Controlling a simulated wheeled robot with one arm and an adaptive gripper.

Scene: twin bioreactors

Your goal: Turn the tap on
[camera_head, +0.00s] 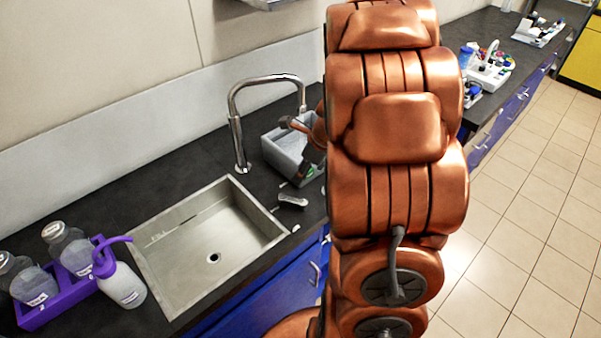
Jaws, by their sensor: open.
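The chrome tap (236,125) stands upright behind the sink (183,285). Its curved spout bends over to the right. No water shows in the basin. My gripper (293,147) is open, to the right of the tap and apart from its upright post. Most of the gripper is hidden behind my copper arm. A small grey, lever-like object (291,201) lies by the sink's right corner; I cannot tell whether it belongs to the tap.
The grey bin (279,152) stands on the dark counter close to my gripper. A white wash bottle (122,286) and a purple rack (68,300) with bottles stand left of the sink. Lab items fill the far counter. The tiled floor at right is clear.

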